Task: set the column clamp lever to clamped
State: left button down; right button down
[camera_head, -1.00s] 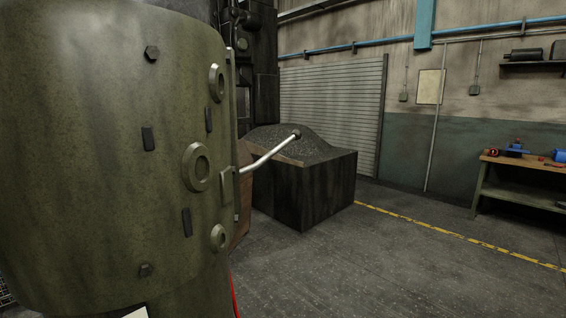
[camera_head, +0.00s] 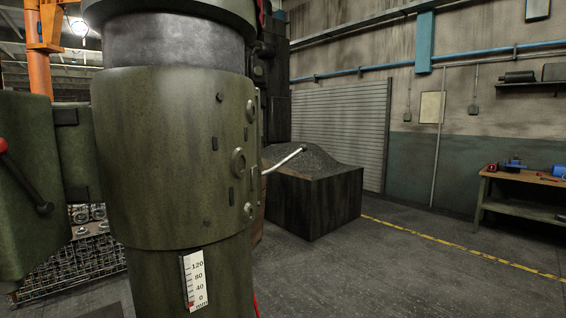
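The column clamp lever (camera_head: 284,160) is a pale rod with a dark knob (camera_head: 303,148) at its end. It sticks out to the right and slopes up from the right side of the green clamp sleeve (camera_head: 165,160). The sleeve wraps a thick column, with grey bare metal (camera_head: 180,42) showing above it. Round bosses and dark bolts sit on the sleeve's right part. The lever's root is partly hidden by the sleeve's edge. Neither of my grippers is in view.
A dark bin heaped with grey chips (camera_head: 312,200) stands behind the lever. A green machine part with a red-knobbed handle (camera_head: 20,180) is at the left, above a wire crate (camera_head: 75,265). A workbench (camera_head: 520,195) stands far right. Floor at the right is open.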

aim_at(303, 147)
jog(key=u, duration=2.45)
jog(key=l, duration=1.1)
jog(key=k+l, duration=0.15)
jog(key=l, duration=2.1)
jog(key=k+l, duration=0.15)
jog(key=l, duration=2.05)
jog(key=u, duration=0.05)
